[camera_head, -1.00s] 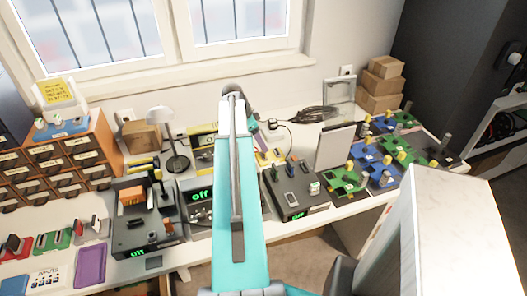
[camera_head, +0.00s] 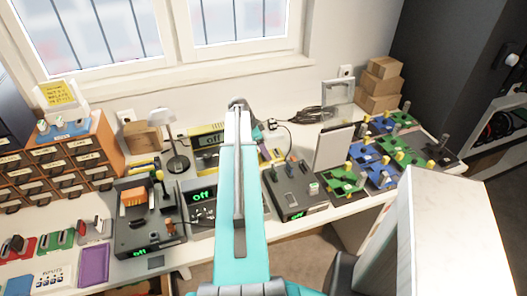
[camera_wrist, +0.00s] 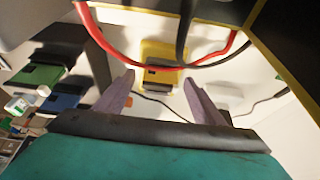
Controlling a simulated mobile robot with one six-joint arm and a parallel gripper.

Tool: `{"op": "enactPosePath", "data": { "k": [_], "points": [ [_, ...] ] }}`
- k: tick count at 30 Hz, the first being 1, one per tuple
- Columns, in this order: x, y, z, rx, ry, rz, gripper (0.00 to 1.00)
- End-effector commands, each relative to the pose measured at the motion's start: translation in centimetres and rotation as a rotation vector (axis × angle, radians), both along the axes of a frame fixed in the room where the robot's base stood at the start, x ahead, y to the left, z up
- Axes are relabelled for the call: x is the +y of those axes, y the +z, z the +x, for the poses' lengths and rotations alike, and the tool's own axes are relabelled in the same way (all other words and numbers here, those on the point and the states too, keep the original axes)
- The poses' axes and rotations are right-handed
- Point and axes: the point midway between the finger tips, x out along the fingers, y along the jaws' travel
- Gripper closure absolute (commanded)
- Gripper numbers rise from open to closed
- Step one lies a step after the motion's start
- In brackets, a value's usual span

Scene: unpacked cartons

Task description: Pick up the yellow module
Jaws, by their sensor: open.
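The yellow module (camera_wrist: 165,52) lies on the white table and shows in the wrist view just beyond my fingertips, roughly centred between them. It has a dark slot and a grey part on its near side. My gripper (camera_wrist: 159,80) is open and empty, with its two pale fingers spread apart. I cannot tell the height of the fingers over the table. In the head view, part of the yellow module (camera_head: 273,154) shows just right of my teal arm. My arm hides the gripper there.
A red cable (camera_wrist: 112,52) and a black cable (camera_wrist: 185,30) cross close to the module. A dark yellow-edged device (camera_wrist: 290,35) stands to its right in the wrist view. Green (camera_wrist: 37,75) and blue boards lie left. A black control box (camera_head: 294,190) stands beside my arm.

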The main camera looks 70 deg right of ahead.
Motion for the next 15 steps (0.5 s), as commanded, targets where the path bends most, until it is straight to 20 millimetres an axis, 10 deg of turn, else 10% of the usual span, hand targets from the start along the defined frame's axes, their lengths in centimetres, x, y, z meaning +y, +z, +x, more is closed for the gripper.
{"op": "enactPosePath", "data": {
  "k": [12,15],
  "points": [
    [0.03,0.03,0.07,0.0,0.001,0.0,0.38],
    [0.04,0.04,0.08,0.0,0.001,0.0,0.54]
  ]
}}
